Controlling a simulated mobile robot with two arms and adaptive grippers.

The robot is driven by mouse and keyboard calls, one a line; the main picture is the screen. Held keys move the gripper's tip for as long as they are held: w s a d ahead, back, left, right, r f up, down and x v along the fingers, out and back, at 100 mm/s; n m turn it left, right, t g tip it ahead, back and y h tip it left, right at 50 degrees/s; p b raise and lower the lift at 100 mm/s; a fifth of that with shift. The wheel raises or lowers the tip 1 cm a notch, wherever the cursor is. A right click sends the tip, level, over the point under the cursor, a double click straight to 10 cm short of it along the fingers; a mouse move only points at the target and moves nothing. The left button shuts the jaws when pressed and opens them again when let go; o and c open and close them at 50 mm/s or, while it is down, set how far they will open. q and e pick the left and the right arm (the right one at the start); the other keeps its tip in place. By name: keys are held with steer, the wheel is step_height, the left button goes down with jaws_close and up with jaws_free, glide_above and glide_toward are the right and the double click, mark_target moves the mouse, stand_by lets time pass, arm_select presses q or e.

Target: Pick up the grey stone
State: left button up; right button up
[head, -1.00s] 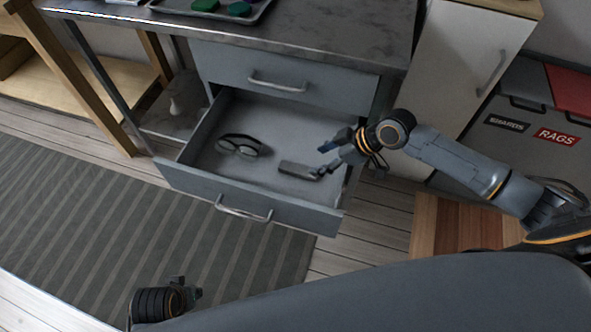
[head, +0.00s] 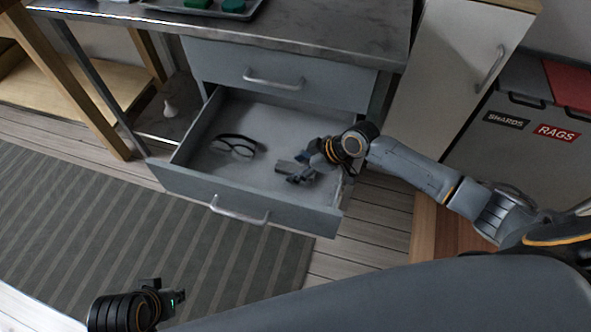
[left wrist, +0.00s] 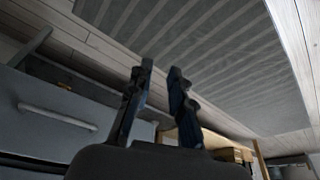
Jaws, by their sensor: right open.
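The grey stone (head: 285,167) is a flat, dark grey block on the floor of the open drawer (head: 228,188), right of centre. My right gripper (head: 295,171) is open and down in the drawer at the stone. It hides the stone's right part, and I cannot tell whether the fingers touch it. My left gripper (head: 176,298) is low at the left, outside the drawer above the floor. In the left wrist view its two fingers (left wrist: 158,98) stand apart with nothing between them.
Dark-rimmed glasses (head: 235,145) lie in the drawer left of the stone. The drawer's front panel (head: 275,215) and walls surround the area. The metal worktop (head: 300,35) overhangs behind, with a tray (head: 255,10) on it. A striped mat (head: 110,215) covers the floor.

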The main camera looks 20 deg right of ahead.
steer(key=shift+c, duration=0.4)
jaws_close()
steer(key=shift+r, duration=0.1)
